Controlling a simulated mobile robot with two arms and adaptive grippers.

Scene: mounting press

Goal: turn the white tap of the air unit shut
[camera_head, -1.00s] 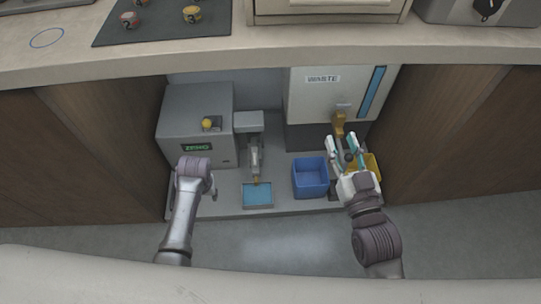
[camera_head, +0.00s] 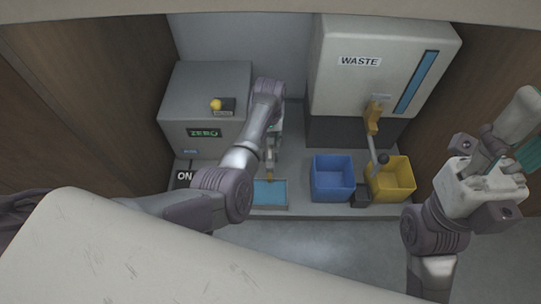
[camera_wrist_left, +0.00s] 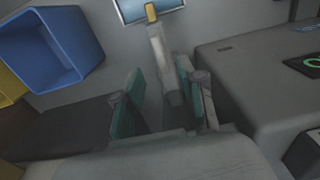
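In the left wrist view a pale lever-like part (camera_wrist_left: 163,62) with a yellow tip runs between the teal-padded fingers of my left gripper (camera_wrist_left: 160,100). It may be the white tap; I cannot tell for sure. The fingers stand apart on either side of it, the right one closer. In the head view my left gripper (camera_head: 275,127) is mostly hidden behind its own forearm, above the blue-bottomed tray (camera_head: 270,206). The grey box with a green ZERO display (camera_head: 205,112) stands to its left. My right gripper (camera_head: 500,165) is raised at the far right, away from the units; its finger gap is unclear.
A white WASTE unit (camera_head: 345,95) with a brass tap and grey lever (camera_head: 374,130) stands on the right. A blue bin (camera_head: 333,184) and a yellow bin (camera_head: 402,185) sit in front of it. Wooden side panels (camera_head: 75,70) bound the alcove.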

